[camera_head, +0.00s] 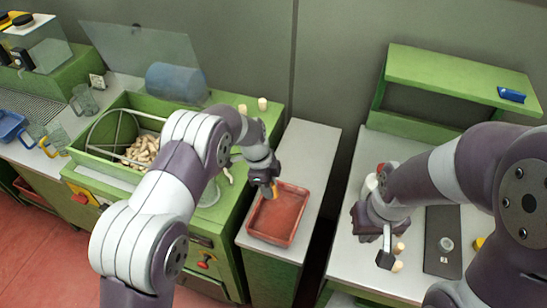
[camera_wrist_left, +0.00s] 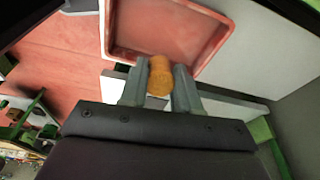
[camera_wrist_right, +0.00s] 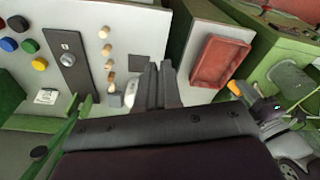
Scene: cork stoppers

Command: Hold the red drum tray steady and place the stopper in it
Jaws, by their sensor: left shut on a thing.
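My left gripper (camera_head: 268,186) is shut on an orange-brown cork stopper (camera_wrist_left: 159,78), which sits between its two fingers. The stopper (camera_head: 274,190) is at the upper left edge of the red tray (camera_head: 280,218) in the head view, seemingly above it; its exact height is hard to tell. The tray (camera_wrist_left: 185,28) is empty where it shows and lies on a narrow pale counter. My right gripper (camera_head: 386,250) is away from the tray, over the right-hand counter. Its fingers look together and empty in the right wrist view (camera_wrist_right: 159,82).
A green bin with a pile of corks (camera_head: 143,150) stands left of the tray. A dark panel (camera_head: 441,240) and several small stoppers (camera_head: 398,257) are on the right counter (camera_head: 345,245). A dark gap separates that counter from the tray's counter.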

